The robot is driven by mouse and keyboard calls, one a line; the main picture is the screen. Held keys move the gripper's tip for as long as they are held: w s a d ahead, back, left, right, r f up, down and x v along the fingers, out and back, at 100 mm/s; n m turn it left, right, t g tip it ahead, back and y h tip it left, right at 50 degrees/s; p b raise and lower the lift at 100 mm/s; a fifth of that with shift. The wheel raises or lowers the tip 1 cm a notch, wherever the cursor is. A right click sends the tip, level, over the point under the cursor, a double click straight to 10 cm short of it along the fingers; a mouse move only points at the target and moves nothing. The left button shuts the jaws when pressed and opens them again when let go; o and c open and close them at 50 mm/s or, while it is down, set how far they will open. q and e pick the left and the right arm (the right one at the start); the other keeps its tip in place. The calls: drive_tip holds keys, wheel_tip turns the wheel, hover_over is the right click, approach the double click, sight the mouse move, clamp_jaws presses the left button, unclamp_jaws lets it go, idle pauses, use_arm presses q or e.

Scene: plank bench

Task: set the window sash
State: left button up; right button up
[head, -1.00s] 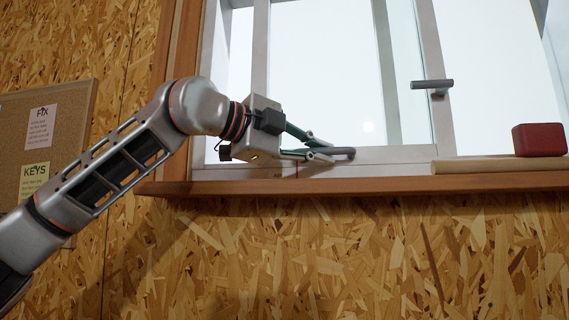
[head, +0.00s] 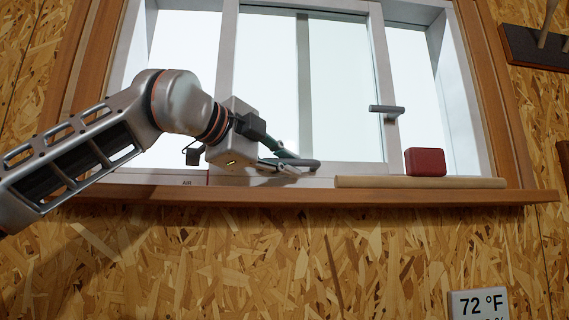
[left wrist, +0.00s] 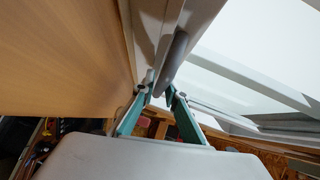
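The window sash (head: 378,75) is a pale framed glass panel standing within the wood-trimmed window, with open gaps on both sides of it. A grey bar handle (head: 300,163) is low on the sash, and a second one (head: 386,109) is on its right stile. My left gripper (head: 288,161) has its teal fingers closed about the low handle, which shows between the fingertips in the left wrist view (left wrist: 176,55). The gripper body hides the sash's lower left corner. A red line and the lettering "AIM" (head: 187,183) mark the sill, left of the gripper. My right gripper is out of view.
A wooden rod (head: 420,183) lies along the sill to the right. A red block (head: 425,161) stands behind it, right of the sash. A temperature display (head: 480,304) is on the wall below, and a dark shelf (head: 535,48) is at upper right.

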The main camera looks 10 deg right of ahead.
use_arm(q)
drive_tip(key=shift+o, duration=1.1)
drive_tip(key=shift+d, duration=0.1)
drive_tip(key=shift+a, duration=0.2)
drive_tip(key=shift+s+a+r, duration=0.1)
drive_tip(key=shift+s+a, duration=0.15)
drive_tip(key=shift+s, duration=0.05)
drive_tip(key=v, duration=1.1)
